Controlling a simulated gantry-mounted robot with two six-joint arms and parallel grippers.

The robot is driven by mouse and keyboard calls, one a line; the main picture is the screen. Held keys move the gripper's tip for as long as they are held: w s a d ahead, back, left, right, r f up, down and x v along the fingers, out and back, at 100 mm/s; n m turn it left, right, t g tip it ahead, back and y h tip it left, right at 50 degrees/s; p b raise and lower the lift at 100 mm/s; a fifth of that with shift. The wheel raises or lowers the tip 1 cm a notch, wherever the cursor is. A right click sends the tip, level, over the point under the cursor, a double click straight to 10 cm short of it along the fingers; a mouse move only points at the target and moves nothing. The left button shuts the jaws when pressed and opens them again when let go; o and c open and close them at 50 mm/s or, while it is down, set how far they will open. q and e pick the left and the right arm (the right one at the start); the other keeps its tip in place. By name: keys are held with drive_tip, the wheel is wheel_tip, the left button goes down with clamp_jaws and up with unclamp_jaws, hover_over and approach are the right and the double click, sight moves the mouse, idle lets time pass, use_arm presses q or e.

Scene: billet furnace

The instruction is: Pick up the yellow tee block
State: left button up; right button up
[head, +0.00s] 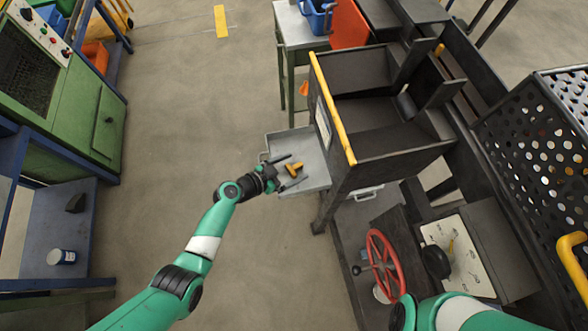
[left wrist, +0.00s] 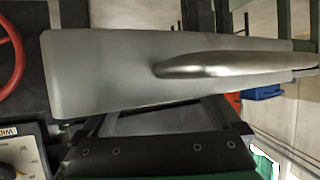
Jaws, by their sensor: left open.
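The yellow tee block (head: 294,169) lies on the grey metal tray (head: 283,142) that juts from the left side of the dark furnace box. My left gripper (head: 291,170) is open above the tray, its two dark fingers on either side of the block in the head view. I cannot tell how high the fingers are above it. The left wrist view shows neither the block nor the fingers clearly; a grey metal panel with a silver handle (left wrist: 220,66) fills much of it. My right arm enters at the lower right; its gripper is out of view.
The furnace box has a yellow edge bar (head: 333,110) right of the tray. A red handwheel (head: 386,263) and a gauge panel (head: 462,262) stand below it. A perforated black guard (head: 535,140) is at right. The floor left of the tray is clear.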

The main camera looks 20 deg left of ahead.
sight(291, 171)
use_arm(q)
clamp_jaws()
drive_tip(key=shift+r, duration=0.1)
idle(0.3)
drive_tip(key=shift+r, duration=0.3)
drive_tip(key=r+p, duration=0.1)
drive_tip(key=r, duration=0.1)
drive_tip(key=r+p, duration=0.2)
drive_tip(key=shift+s, duration=0.4)
drive_tip(key=s+d+r+p, duration=0.2)
drive_tip(key=s+r+p, duration=0.4)
drive_tip(key=s, duration=0.7)
wheel_tip(291, 171, up, 2)
drive_tip(key=shift+d+r+p, duration=0.2)
drive_tip(key=shift+d+p, duration=0.15)
drive_tip(key=shift+d, duration=0.05)
